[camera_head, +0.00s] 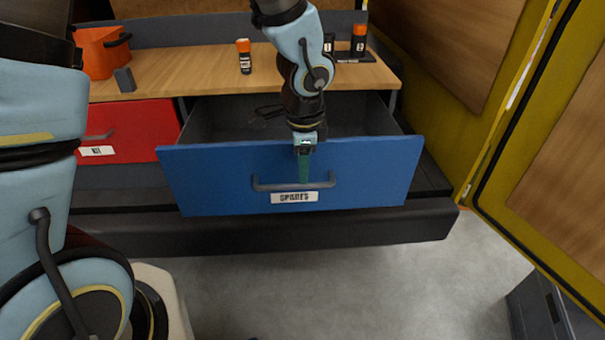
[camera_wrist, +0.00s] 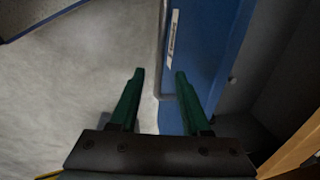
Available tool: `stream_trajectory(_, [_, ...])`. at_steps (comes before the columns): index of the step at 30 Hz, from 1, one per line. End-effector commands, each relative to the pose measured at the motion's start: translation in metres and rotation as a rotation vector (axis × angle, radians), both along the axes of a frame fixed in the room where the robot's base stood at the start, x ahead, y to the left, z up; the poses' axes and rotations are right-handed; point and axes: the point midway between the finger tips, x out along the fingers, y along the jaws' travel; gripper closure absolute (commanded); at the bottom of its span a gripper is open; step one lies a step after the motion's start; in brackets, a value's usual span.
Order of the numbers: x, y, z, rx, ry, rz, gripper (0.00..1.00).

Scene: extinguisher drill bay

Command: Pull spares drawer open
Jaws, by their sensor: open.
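The blue spares drawer (camera_head: 230,172) stands pulled out from under the wooden counter, its inside showing behind the front. Its front carries a grey bar handle (camera_head: 262,187) and a white "SPARES" label (camera_head: 294,198). My gripper (camera_head: 304,178) points down at the front, with its green fingers at the middle of the handle. In the wrist view my gripper (camera_wrist: 157,74) has its two green fingers apart. The blue drawer front (camera_wrist: 205,45) runs beside and behind the right finger there. I cannot tell whether the fingers touch the handle.
A red drawer (camera_head: 140,125) at left is shut. An orange case (camera_head: 103,55) and orange-capped containers (camera_head: 244,58) stand on the counter (camera_head: 200,72). A yellow door (camera_head: 490,150) stands at right, a dark bin (camera_head: 550,305) lower right. Grey floor (camera_head: 350,285) in front is clear.

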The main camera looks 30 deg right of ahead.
Motion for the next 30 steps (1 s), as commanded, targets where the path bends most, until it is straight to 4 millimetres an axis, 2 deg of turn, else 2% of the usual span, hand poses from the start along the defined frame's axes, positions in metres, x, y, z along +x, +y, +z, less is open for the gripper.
stream_trajectory(1, [-0.001,0.001,0.013,-0.003,-0.002,0.003,0.53])
stream_trajectory(3, [-0.003,0.002,0.026,-0.003,-0.002,0.004,0.53])
stream_trajectory(10, [-0.009,0.004,0.054,-0.001,-0.001,0.001,0.53])
stream_trajectory(30, [-0.007,0.009,0.059,-0.001,0.001,0.021,0.53])
